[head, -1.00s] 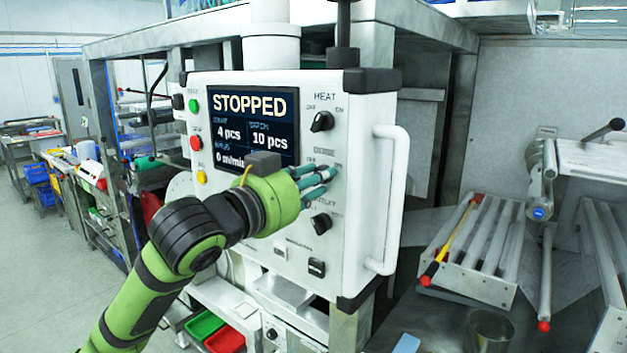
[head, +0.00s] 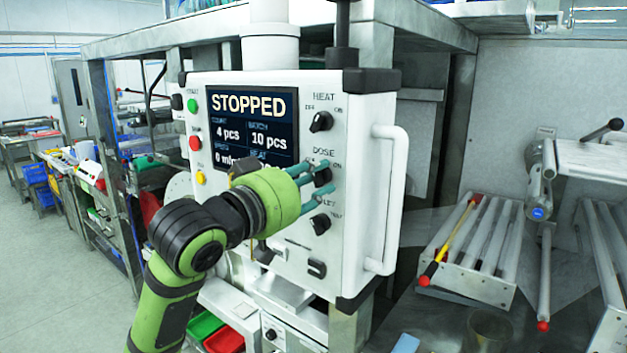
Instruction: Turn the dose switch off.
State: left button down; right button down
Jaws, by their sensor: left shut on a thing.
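The dose switch (head: 322,176) is a black rotary knob under the word DOSE on the white control panel, with ON marked at its upper right. My left gripper (head: 317,183) is at this knob, shut on it, with one teal finger above and one below. The fingers and the green gripper body partly cover the knob and its OFF mark, so I cannot tell which way it points. The screen (head: 254,130) reads STOPPED, 4 pcs and batch 10 pcs. My right gripper is not in view.
The heat knob (head: 321,121) sits above the dose switch, and another black knob (head: 320,224) sits close below. Green (head: 194,106), red (head: 195,143) and yellow (head: 201,178) buttons line the panel's left. A white handle (head: 394,200) stands out at the right.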

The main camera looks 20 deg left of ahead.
pick_arm(q)
jog(key=shift+d+f+n, duration=0.1)
jog(key=shift+f+n, duration=0.1)
jog(key=shift+n, duration=0.45)
jog(key=shift+d+f+n, duration=0.1)
jog(key=shift+f+n, duration=0.1)
jog(key=shift+n, duration=0.45)
jog(key=c, duration=0.9)
grip_release()
jog(key=shift+c, duration=0.2)
jog(key=shift+a+r, duration=0.1)
jog(key=v, duration=0.7)
jog(key=shift+s, duration=0.15)
